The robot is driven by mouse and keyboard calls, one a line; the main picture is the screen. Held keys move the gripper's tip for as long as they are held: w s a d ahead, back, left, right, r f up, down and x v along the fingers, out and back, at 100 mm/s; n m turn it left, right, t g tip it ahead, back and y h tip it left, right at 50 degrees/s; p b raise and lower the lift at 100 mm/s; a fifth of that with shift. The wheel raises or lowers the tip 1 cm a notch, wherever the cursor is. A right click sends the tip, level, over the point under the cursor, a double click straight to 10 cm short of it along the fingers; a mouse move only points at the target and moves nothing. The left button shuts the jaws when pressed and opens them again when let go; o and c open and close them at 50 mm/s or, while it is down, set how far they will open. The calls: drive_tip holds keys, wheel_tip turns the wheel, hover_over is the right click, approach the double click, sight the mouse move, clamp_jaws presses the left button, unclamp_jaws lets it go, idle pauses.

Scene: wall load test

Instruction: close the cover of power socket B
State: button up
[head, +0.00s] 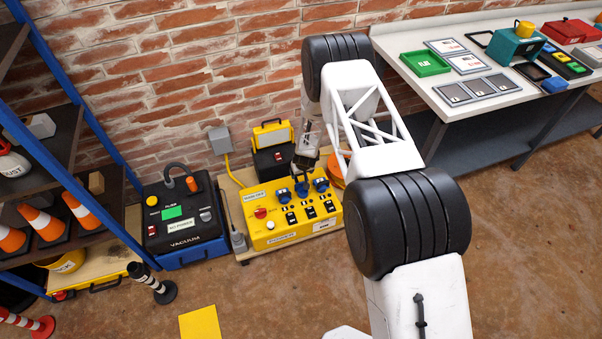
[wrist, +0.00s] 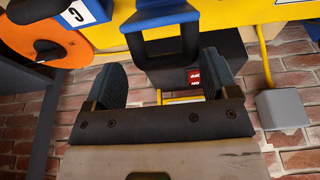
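The yellow power box (head: 295,215) stands on a low board by the wall, with three blue sockets in a row along its top. The middle socket (head: 303,189), taken as B by its place, is just below my gripper (head: 305,162). In the wrist view, a blue cover with a dark U-shaped frame (wrist: 160,15) reaches down toward the gap of my gripper (wrist: 161,62). The two fingers are apart with nothing seen clamped between them; contact with the cover cannot be told. A blue part with a white label reading C (wrist: 78,12) is at upper left.
An orange round thing (wrist: 60,40) is close beside the fingers. A black case (wrist: 200,60) stands behind the power box, with a grey wall box (wrist: 283,108) nearby. A vacuum (head: 180,220) is left of the power box. Open floor lies in front.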

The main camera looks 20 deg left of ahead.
drive_tip(key=shift+s, duration=0.15)
drive_tip(key=shift+r, duration=0.2)
drive_tip(key=v, duration=0.7)
idle(0.5)
drive_tip(key=shift+r, duration=0.15)
